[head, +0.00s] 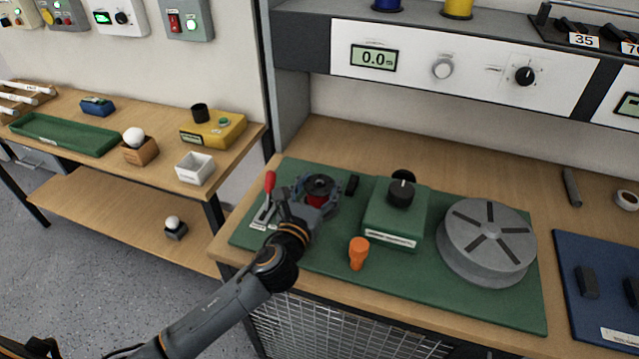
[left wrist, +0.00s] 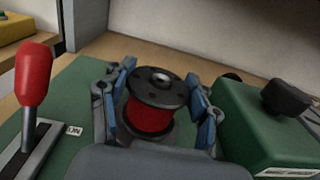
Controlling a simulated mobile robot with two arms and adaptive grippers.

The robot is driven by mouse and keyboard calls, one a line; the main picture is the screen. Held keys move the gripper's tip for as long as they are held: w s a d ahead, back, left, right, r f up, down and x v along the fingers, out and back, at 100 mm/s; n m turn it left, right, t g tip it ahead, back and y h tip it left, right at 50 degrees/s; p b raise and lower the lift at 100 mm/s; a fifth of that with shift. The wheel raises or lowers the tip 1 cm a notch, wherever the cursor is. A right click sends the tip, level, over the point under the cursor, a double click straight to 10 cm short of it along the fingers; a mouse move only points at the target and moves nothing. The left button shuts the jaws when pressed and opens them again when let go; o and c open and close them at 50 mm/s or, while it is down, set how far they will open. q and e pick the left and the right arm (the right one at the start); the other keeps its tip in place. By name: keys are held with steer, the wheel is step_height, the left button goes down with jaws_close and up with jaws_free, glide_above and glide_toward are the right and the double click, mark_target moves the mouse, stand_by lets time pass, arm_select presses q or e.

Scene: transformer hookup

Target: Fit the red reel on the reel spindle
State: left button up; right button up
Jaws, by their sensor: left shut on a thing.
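The red reel (head: 316,201) has dark round flanges and red winding. It is at the back left of the green board (head: 440,303). In the left wrist view the reel (left wrist: 150,117) stands roughly upright between the two blue-padded fingers of my left gripper (left wrist: 163,100), which is shut on it. My left gripper also shows around the reel in the head view (head: 317,189). A shiny round tip shows at the centre of the upper flange; I cannot tell whether it is the reel spindle. The reel's underside is hidden. My right gripper is not in view.
A red-handled lever (head: 269,190) stands close left of the reel. A green box with a black knob (head: 393,215) is close right. An orange peg (head: 358,253) and a grey slotted disc (head: 487,243) stand on the board. Bare wood lies behind it.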

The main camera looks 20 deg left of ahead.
arm_select(q)
steer(key=shift+f, duration=0.25)
steer(key=o, duration=1.6)
steer(key=shift+o, duration=0.2)
steer(key=shift+f, duration=0.1)
step_height(320, 180, up, 5)
steer(key=p, duration=0.5)
steer(key=shift+s, duration=0.1)
